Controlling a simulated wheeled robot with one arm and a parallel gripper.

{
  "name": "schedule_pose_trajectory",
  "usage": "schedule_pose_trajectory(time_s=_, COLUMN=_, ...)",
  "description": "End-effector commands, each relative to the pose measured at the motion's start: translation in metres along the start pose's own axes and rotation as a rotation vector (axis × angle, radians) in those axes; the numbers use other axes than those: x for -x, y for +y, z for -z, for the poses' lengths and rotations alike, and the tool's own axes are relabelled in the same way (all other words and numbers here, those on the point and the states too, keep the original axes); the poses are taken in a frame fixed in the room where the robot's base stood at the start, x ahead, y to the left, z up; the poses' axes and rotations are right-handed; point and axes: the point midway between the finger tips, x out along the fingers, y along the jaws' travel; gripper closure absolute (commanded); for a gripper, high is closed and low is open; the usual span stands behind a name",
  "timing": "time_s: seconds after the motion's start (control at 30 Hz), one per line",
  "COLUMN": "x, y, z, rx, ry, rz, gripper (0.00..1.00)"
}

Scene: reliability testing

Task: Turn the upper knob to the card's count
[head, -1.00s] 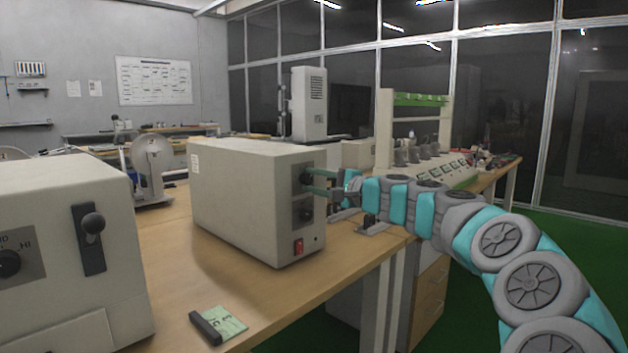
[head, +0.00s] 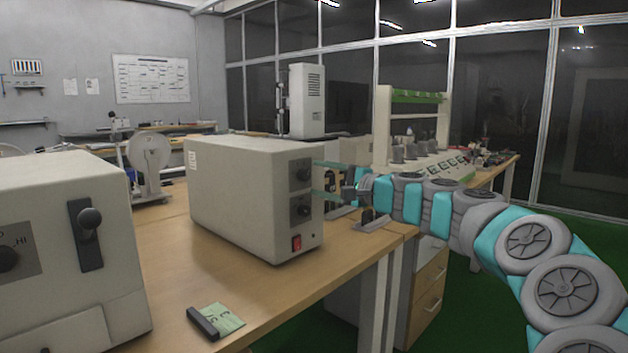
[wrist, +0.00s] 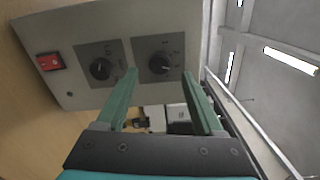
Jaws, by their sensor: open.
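The upper knob (head: 301,173) is a dark round knob on the front panel of the beige box (head: 235,195). It shows in the wrist view as the right-hand knob (wrist: 159,63), with a light pointer mark. The lower knob (head: 303,210) sits below it; in the wrist view it is at the left (wrist: 100,68). My gripper (head: 318,178) is open and empty, a little off the panel. Its green fingertips (wrist: 160,74) lie to either side of the upper knob in the wrist view. A green card (head: 222,317) lies on the table; its marks are too small to read.
A red switch (head: 296,243) is low on the box's panel. Another beige machine (head: 60,250) with a black lever stands at the near left. A black block (head: 203,323) lies at the card's edge. The table (head: 270,300) is bare between card and box.

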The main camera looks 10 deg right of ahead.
Motion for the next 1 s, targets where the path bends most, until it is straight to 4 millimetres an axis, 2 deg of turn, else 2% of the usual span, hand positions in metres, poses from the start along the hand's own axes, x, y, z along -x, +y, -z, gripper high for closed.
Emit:
schedule_pose_trajectory(time_s=0.1, x=0.021, y=0.001, z=0.000, rx=0.000, ry=0.001, rz=0.000, gripper=0.31)
schedule_pose_trajectory(time_s=0.3, x=0.043, y=0.001, z=0.001, rx=0.000, ry=0.002, rz=0.000, gripper=0.31)
schedule_pose_trajectory(time_s=0.73, x=0.047, y=0.002, z=-0.003, rx=0.004, ry=-0.005, rz=-0.006, gripper=0.31)
schedule_pose_trajectory(time_s=0.77, x=0.046, y=0.003, z=-0.006, rx=0.010, ry=-0.010, rz=-0.012, gripper=0.31)
schedule_pose_trajectory(time_s=0.87, x=0.042, y=0.012, z=-0.034, rx=0.057, ry=-0.053, rz=-0.057, gripper=0.31)
schedule_pose_trajectory(time_s=0.97, x=0.039, y=0.035, z=-0.085, rx=0.143, ry=-0.136, rz=-0.147, gripper=0.31)
schedule_pose_trajectory(time_s=1.0, x=0.040, y=0.048, z=-0.107, rx=0.188, ry=-0.171, rz=-0.191, gripper=0.31)
